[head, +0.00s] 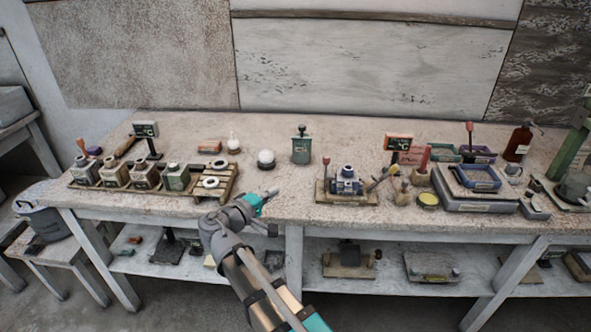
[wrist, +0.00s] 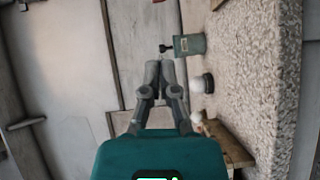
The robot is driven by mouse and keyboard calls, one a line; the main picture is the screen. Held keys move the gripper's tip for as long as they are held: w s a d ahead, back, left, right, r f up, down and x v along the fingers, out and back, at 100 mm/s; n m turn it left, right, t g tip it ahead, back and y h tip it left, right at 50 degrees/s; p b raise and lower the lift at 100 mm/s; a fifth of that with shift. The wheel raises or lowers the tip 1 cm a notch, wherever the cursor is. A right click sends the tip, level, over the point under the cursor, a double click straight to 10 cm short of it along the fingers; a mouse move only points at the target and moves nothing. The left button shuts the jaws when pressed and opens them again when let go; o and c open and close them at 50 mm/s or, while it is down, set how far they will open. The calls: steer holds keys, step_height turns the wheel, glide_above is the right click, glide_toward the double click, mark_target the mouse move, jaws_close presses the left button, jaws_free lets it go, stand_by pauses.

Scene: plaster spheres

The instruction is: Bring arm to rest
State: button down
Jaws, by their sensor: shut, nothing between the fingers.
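My gripper (head: 268,197) is above the front edge of the workbench (head: 290,190), near its middle in the head view. In the wrist view my gripper (wrist: 159,66) has its fingers together and nothing between them. White plaster spheres stand on the bench behind my gripper: a larger one (head: 266,157) on a dark base and a smaller one (head: 233,143) to its left. The larger sphere also shows in the wrist view (wrist: 197,85), to the right of the fingers. My gripper is apart from both spheres.
A vise-like fixture (head: 346,182) and a blue tray (head: 478,178) stand to the right. The bench front between pallet and fixture is clear.

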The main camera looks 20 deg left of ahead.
steer(key=w+d+f+m+g+p, duration=0.2)
steer(key=d+g, duration=0.1)
steer(key=d, duration=0.6)
steer(key=w+d+f+m+g+h+p, duration=0.1)
steer(key=w+d+f+m+g, duration=0.15)
steer(key=d, duration=0.65)
steer(key=w+d+f+m+g+p, duration=0.15)
steer(key=d+g, duration=0.25)
steer(key=d, duration=0.4)
steer(key=s+d+m+g+y+p, duration=0.3)
steer(key=s+d, duration=0.1)
steer(key=d, duration=0.5)
steer(key=s+d+f+m+g+y+p, duration=0.1)
steer(key=s+d+m+g+y+p, duration=0.2)
steer(key=d, duration=0.7)
steer(key=shift+s+d+m+g+y, duration=0.3)
steer(key=shift+s+m+y, duration=0.25)
steer(key=shift+s, duration=0.3)
